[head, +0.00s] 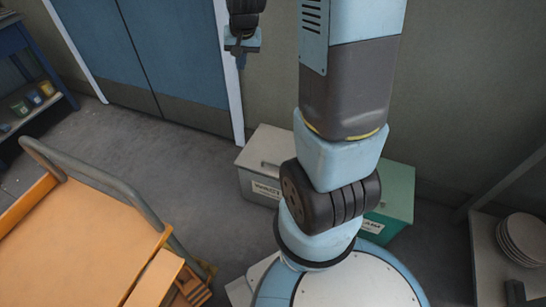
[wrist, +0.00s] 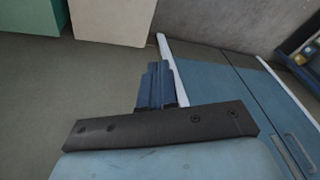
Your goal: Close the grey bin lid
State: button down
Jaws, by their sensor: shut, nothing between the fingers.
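The grey bin (head: 254,194) stands on the floor by the wall, just right of the blue double door. Its pale grey lid (head: 268,146) appears to lie flat on top. My arm hides the right part, so I cannot tell whether the lid is fully shut. A pale grey side of the bin (wrist: 114,20) also shows at the top of the wrist view.
A green bin (head: 396,194) stands right of the grey one, partly behind my arm. An orange cart (head: 85,240) with a grey handle is at lower left. A blue shelf (head: 30,60) is at far left. Stacked plates (head: 522,238) are at right. Floor before the door is clear.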

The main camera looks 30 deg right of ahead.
jog(key=w+d+f+m, duration=0.1)
jog(key=w+d+f, duration=0.2)
jog(key=f, duration=0.6)
jog(key=m+g+h, duration=0.1)
jog(key=m+g, duration=0.2)
jog(key=m, duration=0.1)
send_near(273, 164)
jog(key=f, duration=0.4)
jog(key=d+f, duration=0.1)
jog(key=f, duration=0.1)
jog(key=shift+w, duration=0.25)
jog(key=shift+s+a+f, duration=0.15)
jog(key=shift+a+f, duration=0.05)
jog(key=shift+f, duration=0.5)
jog(key=shift+s+a+f, duration=0.15)
jog(key=shift+a+f, duration=0.05)
jog(key=shift+f, duration=0.5)
jog(key=shift+s+a+f, duration=0.15)
jog(key=shift+s+f, duration=0.1)
jog(key=shift+r, duration=0.15)
